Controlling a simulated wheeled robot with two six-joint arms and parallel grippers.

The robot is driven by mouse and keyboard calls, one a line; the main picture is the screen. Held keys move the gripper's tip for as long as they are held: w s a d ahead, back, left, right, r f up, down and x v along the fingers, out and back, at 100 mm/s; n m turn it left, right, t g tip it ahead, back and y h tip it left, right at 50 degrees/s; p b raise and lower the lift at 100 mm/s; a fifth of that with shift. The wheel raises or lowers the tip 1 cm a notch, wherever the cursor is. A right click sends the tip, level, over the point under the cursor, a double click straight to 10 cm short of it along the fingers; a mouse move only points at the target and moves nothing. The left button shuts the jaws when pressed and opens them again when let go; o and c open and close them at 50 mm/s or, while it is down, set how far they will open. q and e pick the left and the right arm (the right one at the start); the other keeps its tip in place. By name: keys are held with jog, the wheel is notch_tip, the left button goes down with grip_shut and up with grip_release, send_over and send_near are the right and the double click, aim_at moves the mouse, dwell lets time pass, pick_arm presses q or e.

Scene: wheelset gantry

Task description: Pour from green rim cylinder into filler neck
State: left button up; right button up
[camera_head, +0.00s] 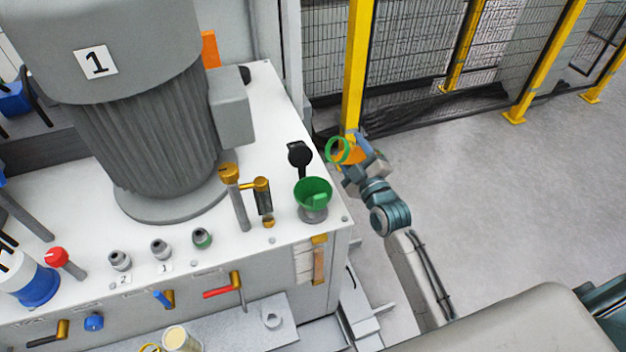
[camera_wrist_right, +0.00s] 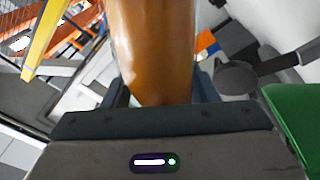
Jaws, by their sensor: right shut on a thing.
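The green rim cylinder (camera_head: 350,154) is in my right gripper (camera_head: 360,164), off the right edge of the white cabinet top. Its green rim is toward the left and its amber-brown body toward the gripper; it looks tilted, but how far I cannot tell. In the right wrist view the amber cylinder (camera_wrist_right: 153,50) stands between the shut fingers (camera_wrist_right: 155,95). A green funnel (camera_head: 313,190) sits on the filler neck (camera_head: 313,215) at the cabinet's right corner, left of and nearer than the cylinder. No stream shows between them. My left gripper is not in view.
A black cap (camera_head: 300,153) stands open behind the funnel. Brass valve fittings (camera_head: 262,195) stand left of it, and a large grey motor (camera_head: 155,130) further left. A yellow post (camera_head: 356,70) and mesh fence rise behind my right gripper. Open floor (camera_head: 500,200) lies to the right.

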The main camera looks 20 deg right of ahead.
jog(key=shift+r+n+y+b, duration=0.25)
jog(key=shift+r+n+b, duration=0.35)
jog(key=shift+n, duration=0.45)
jog(key=shift+r+n+y+b, duration=0.25)
jog(key=shift+r+n+b, duration=0.2)
jog(key=shift+r+n, duration=0.45)
dwell(3.1)
